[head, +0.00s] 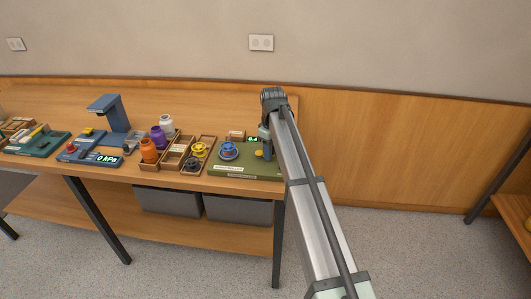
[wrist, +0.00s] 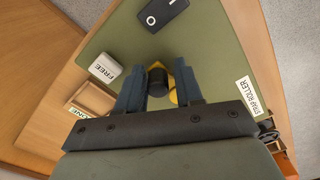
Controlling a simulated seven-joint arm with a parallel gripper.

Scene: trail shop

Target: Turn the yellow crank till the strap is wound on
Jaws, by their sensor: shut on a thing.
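The yellow crank (wrist: 183,68) shows between my gripper's fingers in the wrist view, with a dark knob (wrist: 157,78) on it. My gripper (wrist: 160,88) is shut on the crank's knob, one blue-grey finger on each side. In the head view my gripper (head: 266,148) is at the right end of the green strap roller board (head: 222,168), and the arm hides part of it. I cannot make out the strap itself.
A small display (head: 253,139) reads about 0.4. Left of the board stand wooden trays (head: 174,158) and spools (head: 149,150). The table ends just right of the board.

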